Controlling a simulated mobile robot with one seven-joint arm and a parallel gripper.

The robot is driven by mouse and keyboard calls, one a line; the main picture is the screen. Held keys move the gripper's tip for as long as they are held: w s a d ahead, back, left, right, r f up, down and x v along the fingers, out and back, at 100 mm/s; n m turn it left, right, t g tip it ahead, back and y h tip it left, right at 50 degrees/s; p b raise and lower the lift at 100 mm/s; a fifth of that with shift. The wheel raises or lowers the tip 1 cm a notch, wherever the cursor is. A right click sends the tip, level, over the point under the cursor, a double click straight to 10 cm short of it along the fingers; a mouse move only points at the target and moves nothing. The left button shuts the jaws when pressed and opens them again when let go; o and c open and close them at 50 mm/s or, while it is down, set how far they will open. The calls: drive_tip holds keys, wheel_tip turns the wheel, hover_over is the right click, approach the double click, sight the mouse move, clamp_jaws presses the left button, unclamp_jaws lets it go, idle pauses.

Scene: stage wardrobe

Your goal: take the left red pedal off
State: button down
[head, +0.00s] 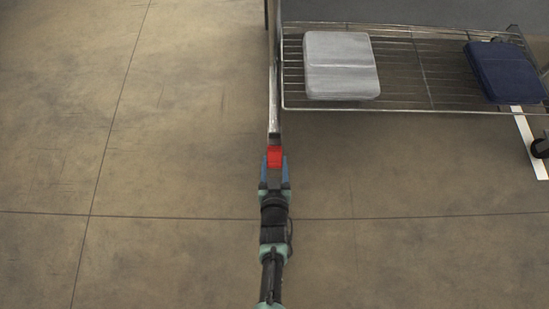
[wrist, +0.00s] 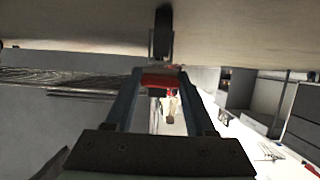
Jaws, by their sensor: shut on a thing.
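The left red pedal (head: 275,156) is at the near end of the rack's left metal rail in the head view. My gripper (head: 274,168) reaches up to it from below in that view, and its blue fingers are shut on the pedal. In the wrist view the red pedal (wrist: 159,80) lies across the gap between the two fingertips of my gripper (wrist: 160,84). A dark caster wheel (wrist: 163,33) shows just past the pedal. Whether the pedal is still joined to the caster cannot be told.
A wire shelf (head: 405,72) of the rack carries a light grey folded item (head: 341,66) and a dark blue one (head: 504,72). A black caster (head: 540,148) and a white strip (head: 530,146) are at the far right. The concrete floor (head: 170,120) on the left is clear.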

drive_tip(key=shift+w+r+g+p, duration=0.1)
drive_tip(key=shift+r+g+p, duration=0.15)
drive_tip(key=shift+g+p, duration=0.7)
drive_tip(key=shift+c, duration=1.2)
unclamp_jaws()
drive_tip(key=shift+s+r+p, duration=0.35)
drive_tip(key=shift+s+p, duration=0.05)
drive_tip(key=shift+p, duration=0.35)
drive_tip(key=p+v, duration=1.1)
drive_tip(key=v, duration=0.1)
